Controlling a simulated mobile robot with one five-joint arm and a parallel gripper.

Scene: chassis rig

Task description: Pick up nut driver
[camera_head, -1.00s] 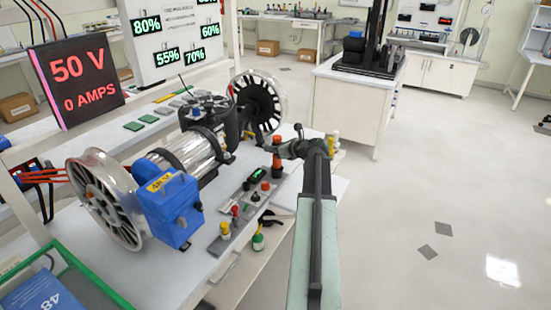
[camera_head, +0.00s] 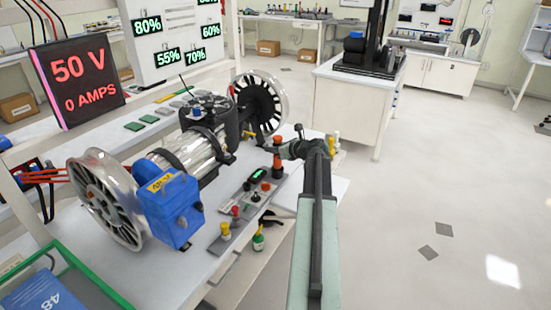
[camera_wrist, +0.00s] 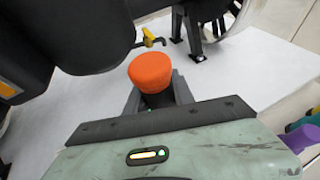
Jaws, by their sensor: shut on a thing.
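The nut driver (camera_head: 277,140), a dark upright tool with an orange cap, stands near the right edge of the workbench. In the wrist view its round orange top (camera_wrist: 152,72) shows between the two grey fingers. My gripper (camera_head: 281,152) reaches it from the right and is shut on it just below the cap. The lower part of the tool is hidden in the wrist view. I cannot tell whether its lower end is clear of the bench.
A motor rig with a blue box (camera_head: 172,207) and spoked wheels (camera_head: 262,104) stands close on the left. A grey control panel (camera_head: 250,200) with knobs lies in front. Yellow-topped tools (camera_head: 333,143) stand behind my wrist. The floor at right is clear.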

